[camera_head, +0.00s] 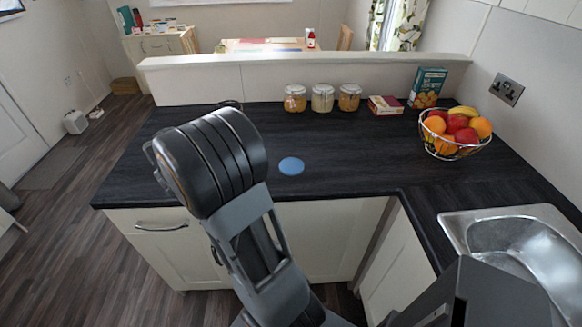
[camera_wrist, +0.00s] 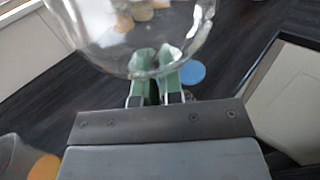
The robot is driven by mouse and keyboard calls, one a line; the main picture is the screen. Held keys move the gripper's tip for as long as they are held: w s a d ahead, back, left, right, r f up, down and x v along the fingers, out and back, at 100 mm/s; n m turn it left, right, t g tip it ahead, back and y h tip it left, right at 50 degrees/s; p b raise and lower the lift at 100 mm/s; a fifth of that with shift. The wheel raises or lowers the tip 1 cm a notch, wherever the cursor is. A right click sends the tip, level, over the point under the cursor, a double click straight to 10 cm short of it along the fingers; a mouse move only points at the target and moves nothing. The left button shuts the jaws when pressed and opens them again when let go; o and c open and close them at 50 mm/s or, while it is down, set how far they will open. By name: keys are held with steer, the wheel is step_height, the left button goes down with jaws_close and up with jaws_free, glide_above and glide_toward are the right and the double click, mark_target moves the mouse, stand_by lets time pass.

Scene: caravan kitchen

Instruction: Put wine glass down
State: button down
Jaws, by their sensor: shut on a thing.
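The wine glass (camera_wrist: 135,30) is clear, and its rounded bowl fills the top of the wrist view. My gripper (camera_wrist: 155,62) has green fingers shut on the glass just below the bowl. The stem and foot are mostly hidden by the fingers and wrist. In the head view my arm hides the gripper and most or all of the glass. A round blue disc (camera_head: 291,166) lies flat on the dark countertop (camera_head: 340,150). It also shows in the wrist view (camera_wrist: 191,73), just right of the fingers. I cannot tell how high the glass is above the counter.
Three lidded jars (camera_head: 322,98), a small red box (camera_head: 385,105) and a teal box (camera_head: 427,88) stand along the back ledge. A wire fruit bowl (camera_head: 455,131) is at right, with a steel sink (camera_head: 510,235) in front. The counter around the disc is clear.

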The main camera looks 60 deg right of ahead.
steer(key=s+d+m+g+y, duration=0.35)
steer(key=s+m+g, duration=0.25)
steer(key=s+g, duration=0.2)
steer(key=p, duration=0.1)
glide_above(292, 165)
steer(key=f, duration=0.8)
steer(key=shift+a+f, duration=0.25)
step_height(292, 165, down, 2)
steer(key=shift+d+p, duration=0.15)
steer(key=shift+p, duration=0.3)
steer(key=shift+f, duration=0.65)
steer(key=shift+f, duration=0.1)
